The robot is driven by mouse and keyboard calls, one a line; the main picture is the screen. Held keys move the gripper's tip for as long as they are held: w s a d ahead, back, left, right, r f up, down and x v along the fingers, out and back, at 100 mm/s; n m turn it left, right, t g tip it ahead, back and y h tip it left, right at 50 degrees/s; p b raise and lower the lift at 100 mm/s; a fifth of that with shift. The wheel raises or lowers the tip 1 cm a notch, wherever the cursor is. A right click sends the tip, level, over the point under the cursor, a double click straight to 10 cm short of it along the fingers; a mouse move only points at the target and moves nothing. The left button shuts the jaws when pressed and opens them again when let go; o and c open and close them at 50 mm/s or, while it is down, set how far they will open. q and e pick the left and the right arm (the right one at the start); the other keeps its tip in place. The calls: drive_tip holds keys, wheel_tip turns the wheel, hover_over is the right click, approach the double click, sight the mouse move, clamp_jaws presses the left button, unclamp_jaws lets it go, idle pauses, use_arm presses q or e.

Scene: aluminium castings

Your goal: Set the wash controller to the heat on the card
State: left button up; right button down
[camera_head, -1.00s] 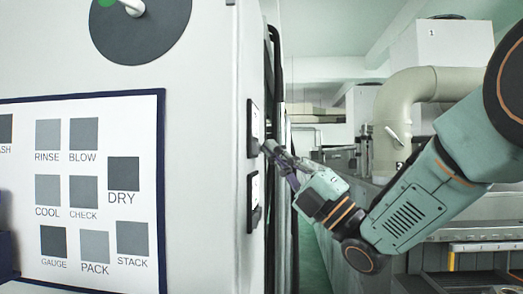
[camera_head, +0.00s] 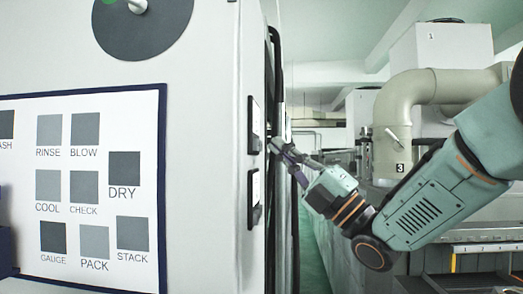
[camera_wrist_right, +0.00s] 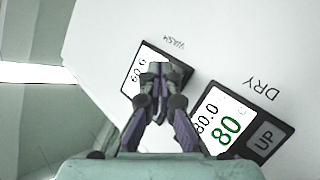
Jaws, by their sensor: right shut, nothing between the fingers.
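In the right wrist view the wash controller (camera_wrist_right: 137,76), under a WASH label, is a dark-framed panel with a white display reading about 60.6. My right gripper (camera_wrist_right: 160,72) is shut and empty in front of it and hides the rest of its face. The dry controller (camera_wrist_right: 224,122) beside it reads 80.0, with a green 80 and a grey UP button. In the head view two dark-framed panels, the upper (camera_head: 255,118) and the lower (camera_head: 254,202), sit on the white cabinet's side. My right gripper (camera_head: 273,146) points at the upper one's lower part, seemingly just clear of it.
A blue-framed board (camera_head: 163,190) with labelled grey squares, such as RINSE and DRY, is on the cabinet front (camera_head: 205,150), below a dark dial (camera_head: 160,35). A beige duct (camera_head: 395,115) and machines stand at right. A narrow green aisle floor (camera_head: 313,255) is clear.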

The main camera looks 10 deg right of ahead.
drive_tip(key=shift+d, duration=0.15)
drive_tip(key=d+b, duration=0.1)
drive_tip(key=d, duration=0.1)
drive_tip(key=s+d+b, duration=0.1)
drive_tip(key=d, duration=0.1)
drive_tip(key=shift+s+d, duration=0.15)
drive_tip(key=shift+d, duration=0.15)
drive_tip(key=shift+a, duration=0.1)
idle(0.6)
